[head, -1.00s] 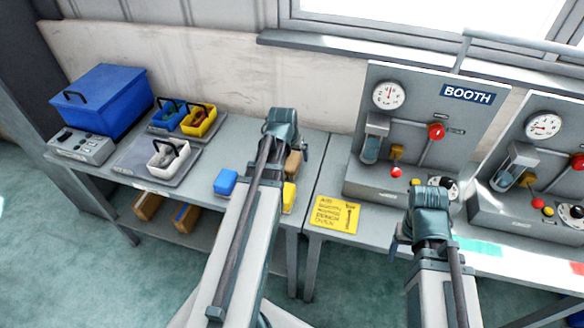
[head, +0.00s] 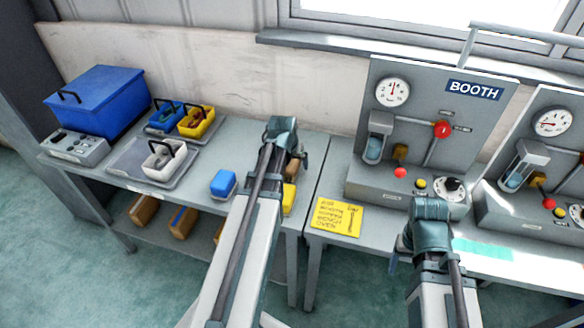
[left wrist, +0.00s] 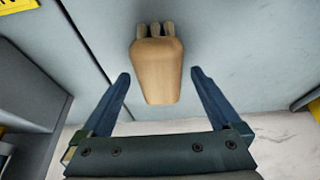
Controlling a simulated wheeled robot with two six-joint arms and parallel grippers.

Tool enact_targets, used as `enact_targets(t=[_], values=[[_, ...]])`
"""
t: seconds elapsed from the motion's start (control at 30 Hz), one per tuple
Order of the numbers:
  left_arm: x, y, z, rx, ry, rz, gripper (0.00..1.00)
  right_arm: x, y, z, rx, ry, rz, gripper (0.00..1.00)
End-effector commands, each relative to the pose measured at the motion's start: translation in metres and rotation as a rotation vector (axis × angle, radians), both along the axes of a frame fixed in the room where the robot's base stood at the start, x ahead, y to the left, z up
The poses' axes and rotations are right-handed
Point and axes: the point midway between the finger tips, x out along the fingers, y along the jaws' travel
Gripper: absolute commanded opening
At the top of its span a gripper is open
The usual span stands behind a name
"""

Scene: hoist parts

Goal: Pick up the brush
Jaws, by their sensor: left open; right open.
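A tan, wooden-looking piece with a rounded body and several short prongs at its far end, which looks like the brush (left wrist: 157,68), lies on the grey bench top in the left wrist view. In the head view a small brown part of it (head: 291,170) shows beside my left gripper (head: 288,150); my arm hides the rest. In the left wrist view my left gripper (left wrist: 160,88) is open, with one finger on each side of the brush's near end and gaps on both sides. My right gripper (head: 418,245) is open in front of the booth bench; its fingers are mostly hidden.
A blue block (head: 223,183) and a yellow block (head: 288,200) are near my left arm. A grey tray (head: 128,165) holds a white bin (head: 165,158). A blue toolbox (head: 100,100) stands at left. The booth panel (head: 430,120) rises at right, behind a yellow label (head: 337,217).

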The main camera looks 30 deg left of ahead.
Motion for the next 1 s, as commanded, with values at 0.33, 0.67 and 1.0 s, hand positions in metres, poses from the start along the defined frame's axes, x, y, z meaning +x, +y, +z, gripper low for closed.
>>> enact_targets(t=[0.33, 0.67, 1.0], values=[[0.0, 0.0, -0.0039, 0.0, 0.0, 0.0, 0.97, 0.0, 0.0, -0.0039, 0.0, 0.0, 0.0, 0.68], [0.0, 0.0, -0.0037, 0.0, 0.0, 0.0, 0.69, 0.0, 0.0, -0.0037, 0.0, 0.0, 0.0, 0.68], [0.0, 0.0, -0.0037, 0.0, 0.0, 0.0, 0.07, 0.0, -0.0001, -0.0037, 0.0, 0.0, 0.0, 0.68]])
